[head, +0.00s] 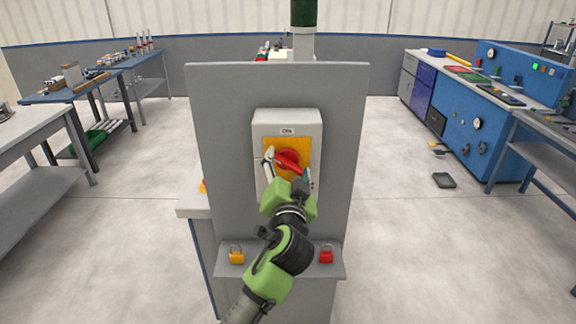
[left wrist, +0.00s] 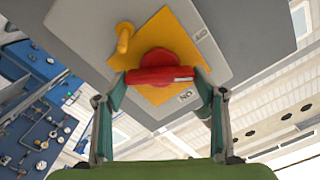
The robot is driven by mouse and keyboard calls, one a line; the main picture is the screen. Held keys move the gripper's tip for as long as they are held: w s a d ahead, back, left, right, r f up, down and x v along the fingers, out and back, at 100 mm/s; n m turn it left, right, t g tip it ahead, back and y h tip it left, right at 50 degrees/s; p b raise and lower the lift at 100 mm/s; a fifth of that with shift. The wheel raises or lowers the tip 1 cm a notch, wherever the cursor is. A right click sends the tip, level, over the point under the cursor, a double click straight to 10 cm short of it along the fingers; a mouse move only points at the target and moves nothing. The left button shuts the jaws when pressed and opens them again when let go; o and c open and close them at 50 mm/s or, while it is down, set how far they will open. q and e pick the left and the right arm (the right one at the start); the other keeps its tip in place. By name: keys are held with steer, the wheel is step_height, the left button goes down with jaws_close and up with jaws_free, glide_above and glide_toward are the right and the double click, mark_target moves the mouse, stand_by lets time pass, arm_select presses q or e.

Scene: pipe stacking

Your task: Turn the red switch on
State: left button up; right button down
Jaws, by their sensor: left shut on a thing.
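The red switch (head: 287,160) is a rotary knob on a yellow plate (head: 269,146), on the front of a light grey box (head: 287,122). In the head view its handle slants from upper left to lower right. In the left wrist view the red switch (left wrist: 160,60) shows between my fingers, with ON and OFF labels beside it. My left gripper (head: 289,169) is shut on the handle, one finger at each end; it also shows in the left wrist view (left wrist: 160,82). The gripper body hides the box's lower part in the head view. My right gripper is not in view.
The box hangs on an upright grey panel (head: 225,130). A small shelf (head: 280,272) below holds a yellow padlock (head: 236,257) and a red padlock (head: 326,257). A yellow hook (left wrist: 124,38) sits beside the switch.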

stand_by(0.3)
arm_select(q)
steer(key=o, duration=1.1)
steer(key=shift+o, duration=0.2)
steer(key=s, duration=1.2)
